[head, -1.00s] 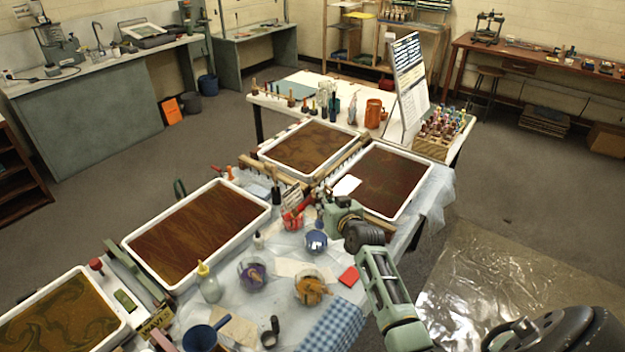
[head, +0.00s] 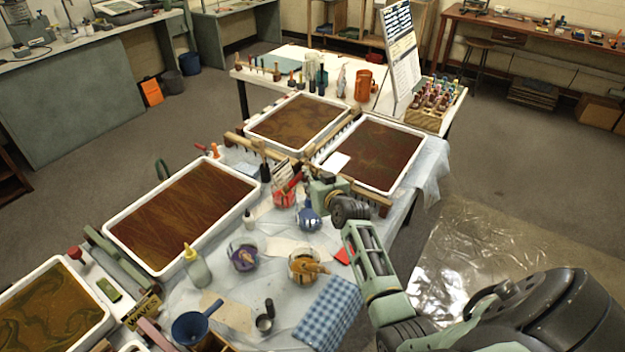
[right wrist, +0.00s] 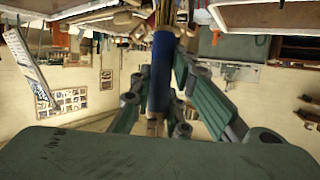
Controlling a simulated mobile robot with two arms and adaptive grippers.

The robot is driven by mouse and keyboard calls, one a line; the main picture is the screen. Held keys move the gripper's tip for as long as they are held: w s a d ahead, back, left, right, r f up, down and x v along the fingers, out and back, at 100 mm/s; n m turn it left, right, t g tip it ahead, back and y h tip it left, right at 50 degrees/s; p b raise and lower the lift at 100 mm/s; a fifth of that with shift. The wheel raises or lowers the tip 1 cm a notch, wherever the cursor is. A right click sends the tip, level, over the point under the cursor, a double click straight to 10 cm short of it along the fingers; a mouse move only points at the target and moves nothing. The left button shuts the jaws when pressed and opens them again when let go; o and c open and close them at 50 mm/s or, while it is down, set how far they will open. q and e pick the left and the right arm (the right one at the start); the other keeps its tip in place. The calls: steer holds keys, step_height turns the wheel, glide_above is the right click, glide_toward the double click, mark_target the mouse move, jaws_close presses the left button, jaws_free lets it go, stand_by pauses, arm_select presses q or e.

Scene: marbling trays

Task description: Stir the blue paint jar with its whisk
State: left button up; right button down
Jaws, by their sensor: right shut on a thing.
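The blue paint jar (head: 309,219) stands on the covered table in the middle of the head view, between the red jar and the yellow jar. My right gripper (head: 313,193) is right above and behind it. In the right wrist view my right gripper (right wrist: 160,112) is shut on the blue handle of the whisk (right wrist: 161,70). The whisk's lower end is over or in the jar's mouth; I cannot tell how deep. My left gripper is not in view.
A red jar (head: 284,198), a purple jar (head: 243,256) and a yellow jar (head: 304,265) stand close by. A marbling tray (head: 115,228) lies to the left and another (head: 415,165) behind. A blue checked cloth (head: 328,308) lies in front.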

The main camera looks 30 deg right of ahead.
steer(key=shift+s+f, duration=0.1)
steer(key=shift+f, duration=0.5)
steer(key=shift+f+b, duration=0.35)
steer(key=shift+b, duration=0.2)
step_height(320, 180, down, 2)
steer(key=shift+f+b, duration=0.25)
steer(key=shift+b, duration=0.65)
steer(key=shift+f+b, duration=0.65)
steer(key=shift+f, duration=0.05)
arm_select(q)
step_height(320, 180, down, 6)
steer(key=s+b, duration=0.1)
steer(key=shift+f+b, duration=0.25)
steer(key=shift+b, duration=0.05)
arm_select(e)
step_height(320, 180, down, 2)
steer(key=shift+f, duration=0.1)
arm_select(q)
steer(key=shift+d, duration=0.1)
